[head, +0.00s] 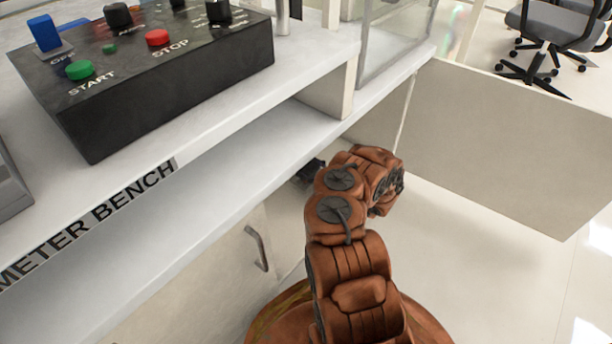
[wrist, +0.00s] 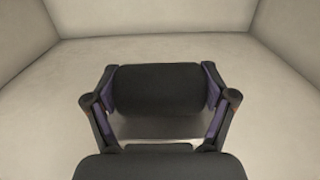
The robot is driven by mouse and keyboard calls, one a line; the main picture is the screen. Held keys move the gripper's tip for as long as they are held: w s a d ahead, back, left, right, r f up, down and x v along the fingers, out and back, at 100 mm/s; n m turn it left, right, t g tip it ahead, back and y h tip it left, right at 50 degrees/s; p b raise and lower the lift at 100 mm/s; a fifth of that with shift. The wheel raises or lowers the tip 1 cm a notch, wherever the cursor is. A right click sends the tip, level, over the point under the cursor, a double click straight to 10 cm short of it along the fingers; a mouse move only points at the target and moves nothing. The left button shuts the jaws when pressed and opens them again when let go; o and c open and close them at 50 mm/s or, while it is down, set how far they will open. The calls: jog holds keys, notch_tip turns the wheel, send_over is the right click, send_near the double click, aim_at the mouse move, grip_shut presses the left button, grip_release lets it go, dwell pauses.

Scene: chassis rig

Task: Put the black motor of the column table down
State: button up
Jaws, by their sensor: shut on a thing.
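The black motor (wrist: 155,90) is a dark cylinder lying crosswise between the fingers in the wrist view. My gripper (wrist: 161,88) is shut on it, with one purple-padded finger at each end. Pale beige walls and a pale flat surface lie around and beyond the motor in the wrist view. I cannot tell whether the motor touches that surface. In the head view my gripper (head: 308,172) shows only as a small dark part at the bench's lower opening. The motor cannot be made out there.
The meter bench (head: 210,130) carries a black control box (head: 170,85) with START and STOP buttons. A pale door panel (head: 500,150) stands open on the right. A cabinet handle (head: 257,248) is left of my arm. Office chairs (head: 555,30) stand far back.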

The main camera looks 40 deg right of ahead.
jog(key=shift+w, duration=0.35)
jog(key=f+b, duration=0.1)
jog(key=f, duration=0.1)
jog(key=f+b, duration=0.1)
jog(key=shift+w+f+b, duration=0.25)
jog(key=shift+f+b, duration=0.1)
jog(key=shift+r, duration=0.1)
jog(key=o, duration=1.5)
jog(key=p+v, duration=0.4)
jog(key=v, duration=0.6)
jog(key=shift+s+d, duration=0.1)
jog(key=shift+s, duration=0.2)
jog(key=shift+s+d, duration=0.1)
jog(key=shift+s, duration=0.55)
